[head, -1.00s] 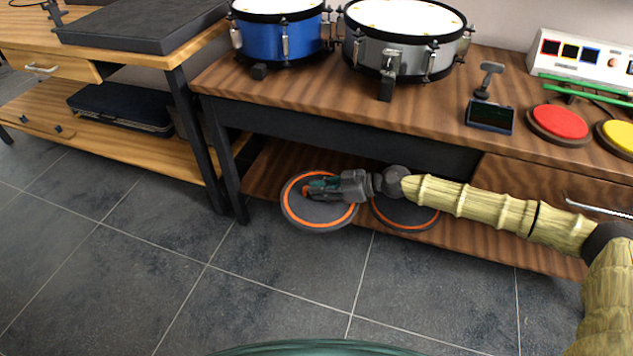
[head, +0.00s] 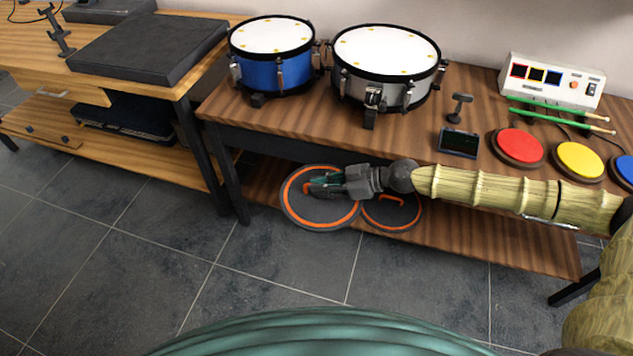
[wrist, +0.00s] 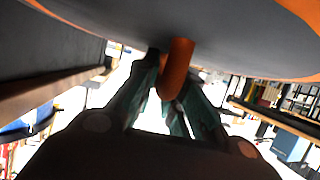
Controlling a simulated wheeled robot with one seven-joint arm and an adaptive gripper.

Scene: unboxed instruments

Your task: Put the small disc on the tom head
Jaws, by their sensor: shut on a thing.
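Two dark grey discs with orange rings show low at the lower shelf in the head view. My gripper (head: 322,184) is shut on the orange handle (wrist: 175,67) of the left disc (head: 318,218), whose flat grey face fills the top of the wrist view (wrist: 235,42). This held disc looks larger than the right disc (head: 393,217), which lies on the shelf with its own orange handle. I cannot tell how far the held disc is off the shelf. A blue drum (head: 272,65) and a grey drum (head: 385,85) with white heads stand above; which is the tom is unlabelled.
The brown tabletop (head: 300,112) overhangs the lower shelf (head: 480,245). Right of the drums are a small stand (head: 459,108), a dark screen (head: 458,143), red (head: 518,146) and yellow (head: 579,158) pads, green sticks (head: 560,115) and a white control box (head: 552,80). The floor in front is clear.

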